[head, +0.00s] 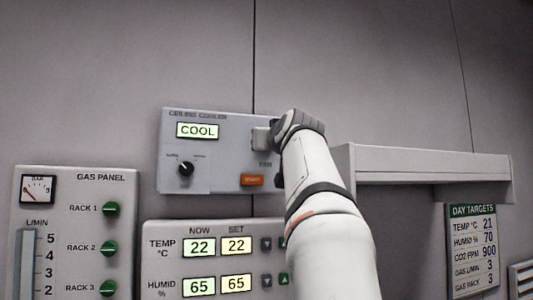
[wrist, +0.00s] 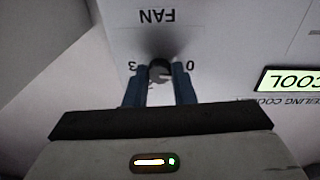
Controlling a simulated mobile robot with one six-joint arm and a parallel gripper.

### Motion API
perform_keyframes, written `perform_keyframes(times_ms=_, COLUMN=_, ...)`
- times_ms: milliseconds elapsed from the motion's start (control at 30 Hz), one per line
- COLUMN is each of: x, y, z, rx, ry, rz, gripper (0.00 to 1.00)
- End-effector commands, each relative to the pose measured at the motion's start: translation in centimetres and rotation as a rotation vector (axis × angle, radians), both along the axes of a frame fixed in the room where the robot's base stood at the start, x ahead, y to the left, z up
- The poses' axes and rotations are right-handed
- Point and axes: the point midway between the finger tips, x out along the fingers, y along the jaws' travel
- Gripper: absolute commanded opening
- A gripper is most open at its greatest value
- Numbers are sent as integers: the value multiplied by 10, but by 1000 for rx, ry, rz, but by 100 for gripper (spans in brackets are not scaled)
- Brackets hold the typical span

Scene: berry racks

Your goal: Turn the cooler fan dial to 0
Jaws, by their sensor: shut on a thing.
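The ceiling cooler panel (head: 222,170) is on the wall, with a lit display reading COOL (head: 197,130). The fan dial (wrist: 159,68) shows in the wrist view as a small dark round knob under the upside-down word FAN, with a 3 to its left and a 0 to its right. My gripper (wrist: 159,78) has its two blue fingers on either side of the dial and is shut on it. I cannot tell which number the dial points at. In the head view my gripper (head: 264,138) is at the panel's right part and hides the dial.
On the same panel are a black knob (head: 186,168) and an orange button (head: 251,180). A temperature and humidity panel (head: 190,275) is below, and a gas panel (head: 85,188) with green knobs is at the left. A grey shelf (head: 430,165) juts out at the right.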

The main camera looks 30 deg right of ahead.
Motion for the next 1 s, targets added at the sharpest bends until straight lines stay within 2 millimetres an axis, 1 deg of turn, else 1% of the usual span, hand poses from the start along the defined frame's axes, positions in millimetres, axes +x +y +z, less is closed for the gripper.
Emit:
perform_keyframes(times_ms=33, x=0, y=-1, z=-3, rx=-26, ry=6, rz=-1, gripper=0)
perform_keyframes(times_ms=300, x=0, y=-1, z=-1, rx=-117, ry=30, rz=-1, gripper=0)
perform_keyframes(times_ms=833, x=0, y=-1, z=0, rx=-142, ry=36, rz=-1, gripper=0)
perform_keyframes(times_ms=867, x=0, y=-1, z=0, rx=-142, ry=36, rz=-1, gripper=24)
perform_keyframes(times_ms=1000, x=0, y=-1, z=0, rx=-141, ry=36, rz=-1, gripper=35)
